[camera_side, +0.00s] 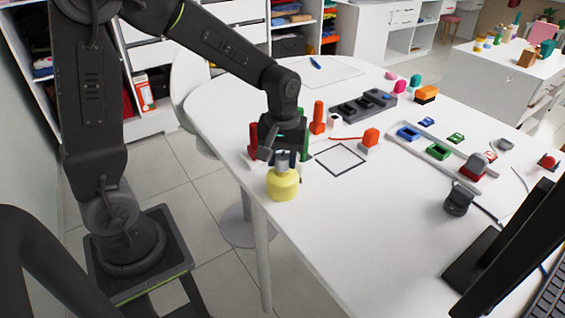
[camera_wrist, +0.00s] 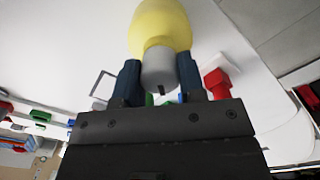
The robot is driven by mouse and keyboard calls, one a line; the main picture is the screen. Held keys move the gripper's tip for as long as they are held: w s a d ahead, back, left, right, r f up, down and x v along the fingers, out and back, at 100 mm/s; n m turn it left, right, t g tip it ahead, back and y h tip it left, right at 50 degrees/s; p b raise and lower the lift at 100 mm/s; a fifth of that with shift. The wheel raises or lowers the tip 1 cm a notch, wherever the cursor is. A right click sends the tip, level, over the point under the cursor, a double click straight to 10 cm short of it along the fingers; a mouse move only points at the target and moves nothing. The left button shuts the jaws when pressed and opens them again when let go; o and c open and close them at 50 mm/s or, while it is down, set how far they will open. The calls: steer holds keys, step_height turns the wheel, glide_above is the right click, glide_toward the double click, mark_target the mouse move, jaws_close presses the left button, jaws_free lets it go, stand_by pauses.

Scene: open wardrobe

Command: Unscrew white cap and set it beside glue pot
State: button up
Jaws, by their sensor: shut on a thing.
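The glue pot (camera_side: 283,184) is a yellow, rounded bottle standing upright near the table's left edge. In the wrist view the yellow pot (camera_wrist: 160,25) fills the top middle. Its cap (camera_wrist: 159,69) looks greyish white and sits at the pot's neck, between my fingers. My gripper (camera_side: 282,155) points down above the pot and is shut on the cap. In the wrist view the two dark blue fingers of my gripper (camera_wrist: 158,77) flank the cap on both sides. The fingers partly hide the cap in the side view. I cannot tell whether the cap is loose on the neck.
Red (camera_side: 253,140) and orange (camera_side: 318,118) upright pieces stand close behind my gripper. A black square outline (camera_side: 340,159) lies on the white table (camera_side: 345,230) to the right, mostly bare inside. A dark tray (camera_side: 363,106) and several stamps stand farther back. The front table area is clear.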

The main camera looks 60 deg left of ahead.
steer(key=n, duration=0.7)
steer(key=shift+n, duration=0.3)
steer(key=o, duration=1)
steer(key=shift+c, duration=0.4)
